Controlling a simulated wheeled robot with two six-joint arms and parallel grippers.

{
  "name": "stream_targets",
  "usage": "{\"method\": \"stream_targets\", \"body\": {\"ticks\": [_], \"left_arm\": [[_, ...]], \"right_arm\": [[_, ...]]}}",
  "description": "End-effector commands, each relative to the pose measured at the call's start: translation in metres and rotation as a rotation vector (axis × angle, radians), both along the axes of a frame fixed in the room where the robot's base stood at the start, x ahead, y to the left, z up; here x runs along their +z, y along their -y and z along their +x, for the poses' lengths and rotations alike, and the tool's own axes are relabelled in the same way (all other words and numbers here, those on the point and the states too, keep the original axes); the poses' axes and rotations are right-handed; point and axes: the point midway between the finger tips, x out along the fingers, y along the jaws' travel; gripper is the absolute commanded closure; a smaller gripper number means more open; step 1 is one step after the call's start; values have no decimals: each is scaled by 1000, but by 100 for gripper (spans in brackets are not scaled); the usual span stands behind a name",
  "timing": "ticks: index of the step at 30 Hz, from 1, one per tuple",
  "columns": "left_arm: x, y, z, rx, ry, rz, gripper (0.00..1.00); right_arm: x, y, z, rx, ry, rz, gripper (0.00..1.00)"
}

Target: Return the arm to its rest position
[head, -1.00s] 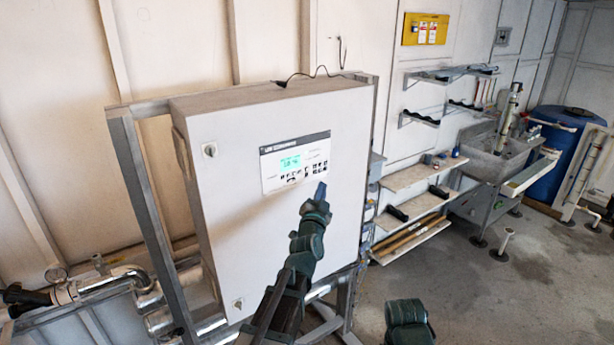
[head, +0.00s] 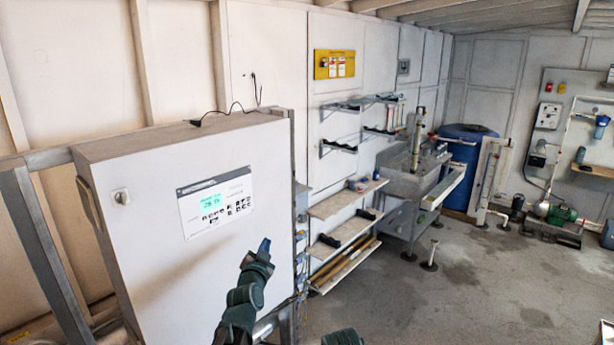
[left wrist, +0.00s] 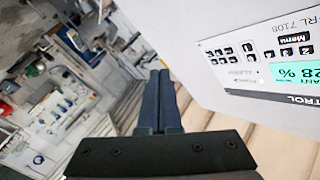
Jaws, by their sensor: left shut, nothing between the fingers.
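My left gripper (head: 264,246) is in front of the lower right part of a white control cabinet (head: 150,262), apart from its panel as far as I can tell. In the left wrist view its two blue fingers (left wrist: 158,80) are together with nothing between them. The cabinet's control panel (head: 216,204) has a lit green display and several black buttons. The panel also shows upside down in the left wrist view (left wrist: 262,60). A dark green part of my other arm (head: 343,338) shows at the bottom edge; the right gripper is not visible.
Shelves (head: 345,200) stand right of the cabinet, with a sink (head: 412,182) and a blue barrel (head: 466,160) beyond. A pump (head: 560,214) stands at far right. A metal frame (head: 50,255) surrounds the cabinet.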

Motion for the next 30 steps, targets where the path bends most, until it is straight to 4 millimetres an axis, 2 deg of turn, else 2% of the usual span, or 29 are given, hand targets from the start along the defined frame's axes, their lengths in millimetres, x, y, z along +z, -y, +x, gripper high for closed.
{"method": "stream_targets", "body": {"ticks": [1, 5, 7, 11, 12, 15, 18, 22, 25, 30], "left_arm": [[-34, 23, -11, -53, -82, -24, 100], [-109, 74, -44, -155, -343, -89, 100], [-149, 96, -68, -184, -494, -117, 100], [-219, 123, -127, -179, -787, -149, 100], [-239, 127, -148, -161, -880, -154, 100], [-282, 131, -202, -83, -1099, -154, 100], [-311, 127, -252, 27, -1277, -140, 100], [-329, 117, -300, 170, -1431, -116, 100], [-334, 111, -322, 248, -1496, -101, 100], [-334, 106, -335, 303, -1534, -91, 100]], "right_arm": [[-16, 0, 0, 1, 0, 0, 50], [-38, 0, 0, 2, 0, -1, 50], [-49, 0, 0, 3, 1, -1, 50], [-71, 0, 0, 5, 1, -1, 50], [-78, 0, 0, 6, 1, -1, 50], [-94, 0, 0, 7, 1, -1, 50], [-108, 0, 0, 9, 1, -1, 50], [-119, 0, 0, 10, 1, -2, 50], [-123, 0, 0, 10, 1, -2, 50], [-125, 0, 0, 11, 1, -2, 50]]}}
